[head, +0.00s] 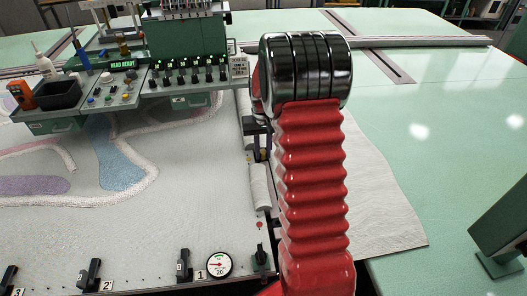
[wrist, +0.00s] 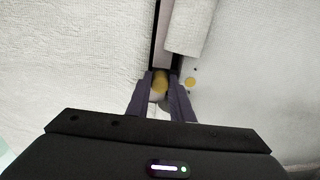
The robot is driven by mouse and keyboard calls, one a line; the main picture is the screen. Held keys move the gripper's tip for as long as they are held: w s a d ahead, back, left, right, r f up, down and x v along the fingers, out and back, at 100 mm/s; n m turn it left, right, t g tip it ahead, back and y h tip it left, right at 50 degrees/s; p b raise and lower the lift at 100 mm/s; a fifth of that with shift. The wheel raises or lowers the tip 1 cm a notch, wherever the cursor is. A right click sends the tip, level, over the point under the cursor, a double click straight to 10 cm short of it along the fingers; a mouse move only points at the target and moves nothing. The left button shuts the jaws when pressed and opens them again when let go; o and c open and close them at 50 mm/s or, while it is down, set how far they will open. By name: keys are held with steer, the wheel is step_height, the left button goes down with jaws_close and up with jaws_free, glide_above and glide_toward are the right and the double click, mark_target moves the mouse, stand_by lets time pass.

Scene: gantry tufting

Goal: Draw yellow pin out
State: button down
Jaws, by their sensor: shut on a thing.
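The yellow pin (wrist: 160,83) shows between the two fingers of my gripper (wrist: 161,84) in the wrist view. The gripper is shut on it. In the head view my gripper (head: 260,150) is at the right edge of the tufted cloth, partly behind my red arm, and the pin is too small to make out there.
A white roll (wrist: 190,28) lies right of the slot, with a flat yellow dot (wrist: 190,82) below it. The green tufting head (head: 188,38) and its control panel (head: 115,88) stand at left. Clamps (head: 184,265) and a round gauge (head: 219,264) line the front edge. The green table (head: 450,110) at right is mostly clear.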

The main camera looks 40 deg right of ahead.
steer(key=shift+r, duration=2.25)
stand_by(0.4)
